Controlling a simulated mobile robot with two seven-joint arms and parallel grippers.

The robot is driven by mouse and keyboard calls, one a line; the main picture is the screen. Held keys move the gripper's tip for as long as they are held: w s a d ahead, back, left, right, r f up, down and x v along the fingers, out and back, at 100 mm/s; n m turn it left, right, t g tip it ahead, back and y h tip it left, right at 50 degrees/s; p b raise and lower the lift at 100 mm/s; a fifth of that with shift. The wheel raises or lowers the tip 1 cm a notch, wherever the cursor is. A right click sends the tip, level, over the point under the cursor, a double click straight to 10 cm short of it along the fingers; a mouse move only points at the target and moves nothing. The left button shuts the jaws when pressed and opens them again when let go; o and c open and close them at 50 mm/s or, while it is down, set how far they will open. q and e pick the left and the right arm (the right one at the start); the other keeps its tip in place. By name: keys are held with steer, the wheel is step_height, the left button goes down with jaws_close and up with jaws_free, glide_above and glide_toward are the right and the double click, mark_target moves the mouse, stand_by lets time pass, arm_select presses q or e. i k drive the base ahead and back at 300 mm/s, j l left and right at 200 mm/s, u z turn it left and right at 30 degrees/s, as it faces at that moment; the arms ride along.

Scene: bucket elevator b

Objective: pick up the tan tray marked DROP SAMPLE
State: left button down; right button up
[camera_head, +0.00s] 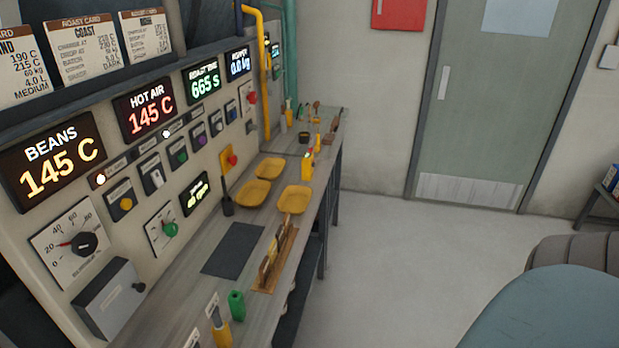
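Three yellow-tan trays stand close together on the grey bench top: a far one (270,168), a left one (249,193) and a near right one (294,199). No DROP SAMPLE marking can be read on any of them, so I cannot tell which is the marked tray. All three look empty from here. Neither of my grippers is in view.
A control panel (130,185) runs along the left of the bench (190,285). A dark mat (233,250) and a wooden rack (268,280) lie nearer than the trays. A green cylinder (236,304) stands in front. Open floor (400,260) lies right.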

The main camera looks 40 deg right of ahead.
mark_target(254, 192)
steer(key=z, duration=1.05)
steer(key=i+l, duration=0.15)
steer(key=l, duration=0.3)
steer(key=i+l, duration=0.1)
steer(key=l, duration=0.35)
steer(key=i+l+u, duration=0.1)
steer(key=l, duration=0.35)
steer(key=i+l, duration=0.2)
steer(key=l, duration=0.15)
steer(key=i+l+u, duration=0.1)
steer(key=l, duration=0.25)
steer(key=i+l, duration=0.25)
steer(key=l, duration=0.1)
